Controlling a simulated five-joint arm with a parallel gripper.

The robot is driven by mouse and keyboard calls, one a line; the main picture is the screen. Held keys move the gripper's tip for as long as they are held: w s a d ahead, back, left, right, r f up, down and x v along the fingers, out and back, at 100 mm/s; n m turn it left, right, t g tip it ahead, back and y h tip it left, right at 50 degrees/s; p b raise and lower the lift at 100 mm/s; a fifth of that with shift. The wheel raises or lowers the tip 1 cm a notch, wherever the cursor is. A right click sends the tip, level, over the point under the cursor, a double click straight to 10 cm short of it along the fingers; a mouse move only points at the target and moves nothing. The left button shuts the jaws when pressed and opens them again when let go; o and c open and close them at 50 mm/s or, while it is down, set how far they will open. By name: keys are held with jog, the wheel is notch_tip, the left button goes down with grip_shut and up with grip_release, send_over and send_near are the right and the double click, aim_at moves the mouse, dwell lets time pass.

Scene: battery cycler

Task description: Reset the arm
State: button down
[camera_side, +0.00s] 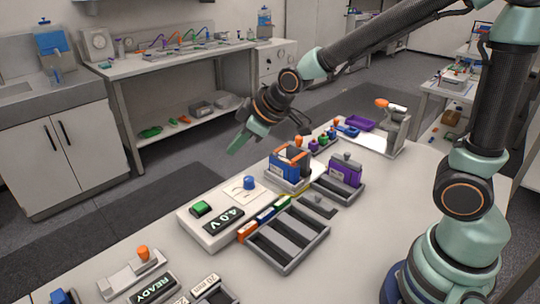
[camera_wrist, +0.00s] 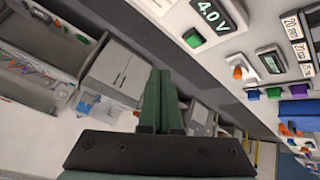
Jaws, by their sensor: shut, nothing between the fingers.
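My gripper (camera_side: 238,144) hangs in the air at the far side of the work table, up and left of the orange-and-blue battery block. Its green fingers point down and to the left in the side view. In the wrist view the two green fingers (camera_wrist: 160,100) lie together with nothing between them. The gripper is shut and touches nothing. The arm reaches in from the upper right, with its base at the right edge of the table.
The white cycler box (camera_side: 223,222) reads 4.0 V and has a green button and a blue knob. An orange-and-blue battery block (camera_side: 290,165), a purple block (camera_side: 345,170) and a grey slotted tray (camera_side: 290,240) stand nearby. A READY display (camera_side: 153,289) sits front left. The air around my gripper is clear.

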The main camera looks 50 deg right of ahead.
jog(key=s+d+r+m+g, duration=0.1)
jog(key=s+d+r+m, duration=0.1)
jog(key=s, duration=0.5)
jog(key=s+d+r+m+g+h, duration=0.1)
jog(key=s+d+r+m, duration=0.2)
jog(key=s+d+m, duration=0.2)
jog(key=s+d, duration=0.1)
jog(key=s, duration=0.2)
jog(key=shift+s+r, duration=0.15)
jog(key=shift+s, duration=0.1)
